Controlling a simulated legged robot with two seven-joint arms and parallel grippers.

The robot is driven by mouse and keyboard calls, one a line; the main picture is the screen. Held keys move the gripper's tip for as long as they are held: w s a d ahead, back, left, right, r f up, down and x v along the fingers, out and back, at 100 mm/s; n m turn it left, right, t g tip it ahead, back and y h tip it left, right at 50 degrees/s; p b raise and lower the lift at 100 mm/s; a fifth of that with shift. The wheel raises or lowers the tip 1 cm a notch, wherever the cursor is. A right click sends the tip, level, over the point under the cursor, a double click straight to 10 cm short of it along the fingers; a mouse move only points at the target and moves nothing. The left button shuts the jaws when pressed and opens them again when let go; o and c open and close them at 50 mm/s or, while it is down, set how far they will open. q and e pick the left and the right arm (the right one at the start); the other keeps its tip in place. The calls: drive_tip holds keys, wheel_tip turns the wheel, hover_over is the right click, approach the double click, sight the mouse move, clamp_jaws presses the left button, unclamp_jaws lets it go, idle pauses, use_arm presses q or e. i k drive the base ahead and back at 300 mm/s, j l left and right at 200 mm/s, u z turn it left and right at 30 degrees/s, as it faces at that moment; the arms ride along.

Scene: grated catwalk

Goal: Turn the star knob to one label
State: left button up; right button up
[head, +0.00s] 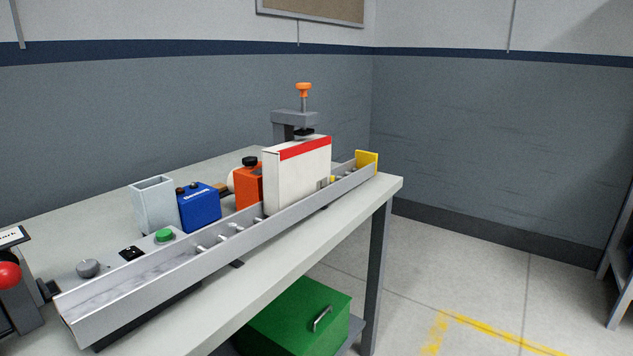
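No knob shows a clear star shape from here, and I cannot tell which one is the star knob. A round grey knob (88,268) sits at the near left of the table. An orange knob (303,90) tops a grey clamp-like stand at the back. A black knob (250,161) sits at the orange box (249,187). At the left edge, a red ball (9,275) and a partly cut-off label plate (13,236) show; its text is not fully readable. Neither of my grippers is in view.
A long metal channel (222,243) runs along the table's front edge, with a white red-topped box (298,175) at it. A blue box (199,207), a grey open container (154,205) and a green button (165,236) stand behind. A green chest (292,318) is below.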

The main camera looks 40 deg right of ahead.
sight(249, 161)
drive_tip(key=k+z, duration=0.1)
drive_tip(key=z, duration=0.25)
drive_tip(key=k+j+z, duration=0.1)
drive_tip(key=z, duration=0.25)
drive_tip(key=k+z, duration=0.1)
drive_tip(key=z, duration=0.2)
